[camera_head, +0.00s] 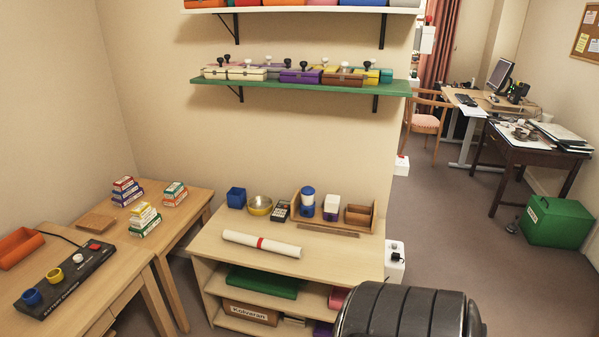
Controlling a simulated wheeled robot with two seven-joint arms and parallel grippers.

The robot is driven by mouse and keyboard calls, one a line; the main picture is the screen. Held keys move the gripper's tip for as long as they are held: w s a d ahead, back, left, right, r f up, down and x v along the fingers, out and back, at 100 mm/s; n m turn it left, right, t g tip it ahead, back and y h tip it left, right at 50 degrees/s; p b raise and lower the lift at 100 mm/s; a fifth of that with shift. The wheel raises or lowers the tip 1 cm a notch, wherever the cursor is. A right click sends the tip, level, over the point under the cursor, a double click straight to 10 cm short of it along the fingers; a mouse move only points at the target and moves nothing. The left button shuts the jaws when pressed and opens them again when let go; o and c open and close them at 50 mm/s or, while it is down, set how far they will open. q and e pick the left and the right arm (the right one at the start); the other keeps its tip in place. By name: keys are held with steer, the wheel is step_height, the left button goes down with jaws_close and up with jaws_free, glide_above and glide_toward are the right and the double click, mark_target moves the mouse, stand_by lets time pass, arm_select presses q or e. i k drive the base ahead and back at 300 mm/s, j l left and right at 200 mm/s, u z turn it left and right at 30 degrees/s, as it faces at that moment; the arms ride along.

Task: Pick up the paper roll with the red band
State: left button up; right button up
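The paper roll with the red band (280,246) is white and lies on the top of the wooden shelf unit (228,262), near its front edge. The red band wraps around its middle. The roll lies slightly slanted, its right end nearer to me. Nothing touches it. Neither of my grippers shows in the head view. A dark ribbed cylindrical shape, possibly a part of me, fills the bottom right of the view.
Behind the roll stand a blue cup (236,197), a bowl (260,205), a calculator (281,211) and a wooden organizer (359,215). A ruler (328,230) lies close behind its right end. A green wall shelf (300,86) hangs above. Desks stand at left.

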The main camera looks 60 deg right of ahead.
mark_target(260, 242)
steer(key=z, duration=1.75)
